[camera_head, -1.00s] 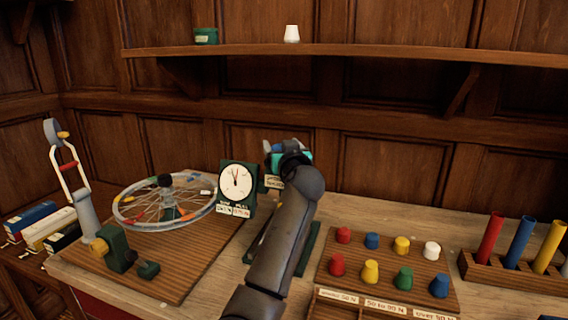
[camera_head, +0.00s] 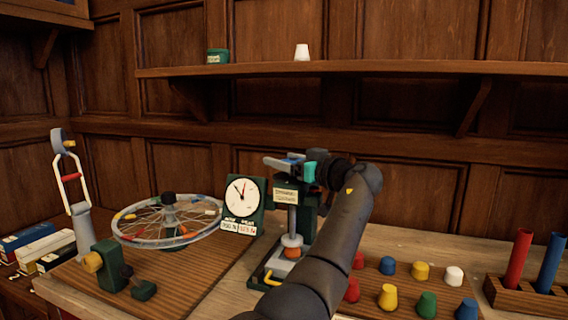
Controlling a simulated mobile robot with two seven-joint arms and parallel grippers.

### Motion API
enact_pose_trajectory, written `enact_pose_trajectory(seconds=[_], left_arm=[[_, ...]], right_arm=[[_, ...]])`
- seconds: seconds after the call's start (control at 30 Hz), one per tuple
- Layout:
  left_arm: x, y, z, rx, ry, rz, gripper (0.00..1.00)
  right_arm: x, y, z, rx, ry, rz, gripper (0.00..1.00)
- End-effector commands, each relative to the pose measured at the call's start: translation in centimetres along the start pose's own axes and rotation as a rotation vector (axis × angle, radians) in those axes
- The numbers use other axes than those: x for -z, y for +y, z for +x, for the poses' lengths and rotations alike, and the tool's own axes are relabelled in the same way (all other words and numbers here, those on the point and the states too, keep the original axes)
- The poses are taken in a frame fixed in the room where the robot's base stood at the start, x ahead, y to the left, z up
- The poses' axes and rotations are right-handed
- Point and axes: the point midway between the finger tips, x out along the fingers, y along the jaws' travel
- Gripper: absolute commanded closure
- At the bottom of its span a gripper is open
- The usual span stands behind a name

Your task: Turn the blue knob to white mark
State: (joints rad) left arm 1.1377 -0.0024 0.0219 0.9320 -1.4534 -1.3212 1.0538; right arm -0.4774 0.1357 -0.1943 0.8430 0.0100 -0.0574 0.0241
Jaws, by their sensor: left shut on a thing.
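A dark green press-like stand (camera_head: 306,218) with a label plate (camera_head: 286,196) stands on the bench, right of the dial gauge. Blue and grey parts show at its top; the blue one (camera_head: 294,157) seems to be the knob, mostly hidden by the gripper. My left gripper (camera_head: 312,168) is at the stand's top, coming from the right, and is shut on what seems to be this blue knob. A teal piece shows at its jaws. I cannot make out the white mark. My right gripper is not in view.
A white dial gauge (camera_head: 243,196) and a spoked wheel (camera_head: 168,220) stand to the left. Colored pegs, such as a yellow one (camera_head: 387,297), stand on the right, by upright tubes (camera_head: 518,258). A shelf (camera_head: 400,69) runs above, with free space below it.

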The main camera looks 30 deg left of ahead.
Motion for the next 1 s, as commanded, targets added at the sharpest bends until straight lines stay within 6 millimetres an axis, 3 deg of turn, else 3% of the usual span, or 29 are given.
enact_pose_trajectory(seconds=[0.03, 1.0], left_arm=[[-0.44, -0.73, 0.71, 0.035, 0.003, -0.007, 0.78], [-0.62, -1.14, 0.63, 0.201, 0.001, -0.003, 0.78]], right_arm=[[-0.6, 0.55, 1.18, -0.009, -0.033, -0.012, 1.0], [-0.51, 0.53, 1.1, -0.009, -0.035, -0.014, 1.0]])
